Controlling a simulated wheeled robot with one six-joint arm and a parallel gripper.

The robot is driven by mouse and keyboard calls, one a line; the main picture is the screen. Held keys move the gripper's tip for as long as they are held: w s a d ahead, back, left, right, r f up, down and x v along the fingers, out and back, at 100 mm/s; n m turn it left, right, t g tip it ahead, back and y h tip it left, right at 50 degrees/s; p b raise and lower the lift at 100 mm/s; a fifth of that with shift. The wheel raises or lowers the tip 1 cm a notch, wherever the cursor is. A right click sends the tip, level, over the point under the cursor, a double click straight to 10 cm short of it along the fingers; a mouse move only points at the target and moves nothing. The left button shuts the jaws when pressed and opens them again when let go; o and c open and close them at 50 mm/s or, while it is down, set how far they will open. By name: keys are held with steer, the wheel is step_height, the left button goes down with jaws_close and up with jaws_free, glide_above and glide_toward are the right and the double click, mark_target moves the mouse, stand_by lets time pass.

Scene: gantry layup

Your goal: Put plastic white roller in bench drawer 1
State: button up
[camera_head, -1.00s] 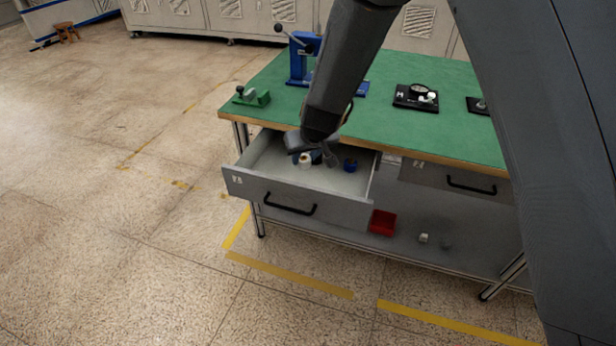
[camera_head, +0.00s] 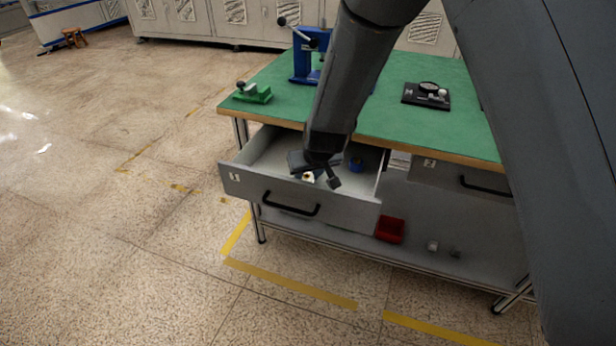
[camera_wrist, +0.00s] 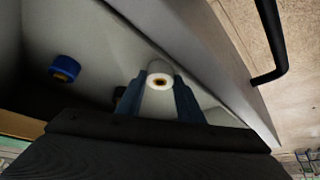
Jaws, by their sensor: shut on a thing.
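Bench drawer 1 (camera_head: 245,186) is pulled open below the green bench top, with a "1" label and a black handle on its front. My gripper (camera_head: 322,178) is over the drawer, close behind its front panel. In the wrist view my gripper (camera_wrist: 158,92) is shut on the white roller (camera_wrist: 160,72), whose end shows a brown centre. Only a small part of the roller (camera_head: 308,177) shows in the head view. I cannot tell whether it touches the drawer floor. A blue roll (camera_head: 356,165) lies in the drawer, also in the wrist view (camera_wrist: 65,68).
The green bench top (camera_head: 400,125) carries a blue press (camera_head: 303,60), a green fixture (camera_head: 253,93) and a black plate (camera_head: 426,95). Drawer 2 (camera_head: 440,172) is closed at the right. A red bin (camera_head: 390,229) sits on the lower shelf. Floor is free at the left.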

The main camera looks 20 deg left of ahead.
steer(key=shift+f, duration=0.15)
steer(key=o, duration=1.1)
steer(key=shift+c, duration=0.2)
steer(key=shift+s+r, duration=0.15)
steer(key=shift+r, duration=0.4)
steer(key=p+v, duration=0.4)
steer(key=v, duration=0.7)
steer(key=shift+s, duration=0.15)
steer(key=shift+d, duration=0.2)
